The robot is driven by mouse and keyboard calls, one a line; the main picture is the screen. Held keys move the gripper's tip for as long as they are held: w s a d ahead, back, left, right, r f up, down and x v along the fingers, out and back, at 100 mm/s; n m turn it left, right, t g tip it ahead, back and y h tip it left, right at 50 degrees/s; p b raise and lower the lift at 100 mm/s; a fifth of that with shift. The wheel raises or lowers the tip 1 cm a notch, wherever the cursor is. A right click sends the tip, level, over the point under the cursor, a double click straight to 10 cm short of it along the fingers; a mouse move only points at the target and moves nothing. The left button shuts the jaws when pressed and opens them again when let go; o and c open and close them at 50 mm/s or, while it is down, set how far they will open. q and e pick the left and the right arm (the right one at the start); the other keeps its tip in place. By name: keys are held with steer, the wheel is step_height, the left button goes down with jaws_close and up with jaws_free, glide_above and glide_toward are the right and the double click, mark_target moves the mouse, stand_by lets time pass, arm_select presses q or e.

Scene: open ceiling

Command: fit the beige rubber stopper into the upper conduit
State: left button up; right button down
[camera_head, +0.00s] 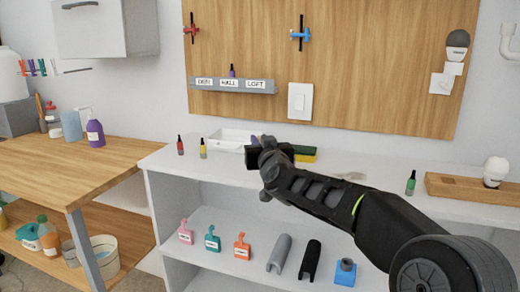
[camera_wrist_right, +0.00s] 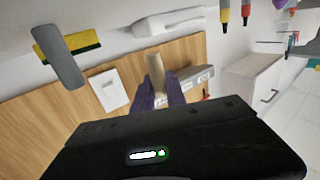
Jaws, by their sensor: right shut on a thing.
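My right gripper (camera_head: 260,142) is over the white counter, in front of the wooden board, seen from behind in the head view. In the right wrist view its dark purple fingers (camera_wrist_right: 158,92) are shut on the beige rubber stopper (camera_wrist_right: 156,66), whose pale end stands out beyond the fingertips. The stopper is hidden behind the gripper in the head view. A bent white pipe (camera_head: 507,38) is on the wall at the upper right, far from the gripper; I cannot tell whether it is the upper conduit. My left gripper is not in view.
The wooden board (camera_head: 360,75) carries a label rack (camera_head: 232,86) and a switch (camera_head: 300,101). A wooden table (camera_head: 65,165) stands at left.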

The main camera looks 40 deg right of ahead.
step_height(320, 180, up, 5)
steer(key=shift+p, duration=1.15)
steer(key=shift+d, duration=0.1)
steer(key=shift+s+d+r, duration=0.2)
steer(key=shift+r, duration=0.2)
steer(key=s+a+f+n+y, duration=0.2)
steer(key=a+f+n+y, duration=0.2)
steer(key=a+f, duration=0.8)
steer(key=s+a+f+n+y, duration=0.2)
steer(key=a+f+n+y, duration=0.2)
steer(key=a+f+y, duration=0.4)
steer(key=a+f, duration=0.5)
steer(key=a, duration=0.3)
steer(key=shift+a+f+t+y, duration=0.2)
steer(key=shift+a+t+y, duration=0.1)
steer(key=shift+a+t, duration=0.1)
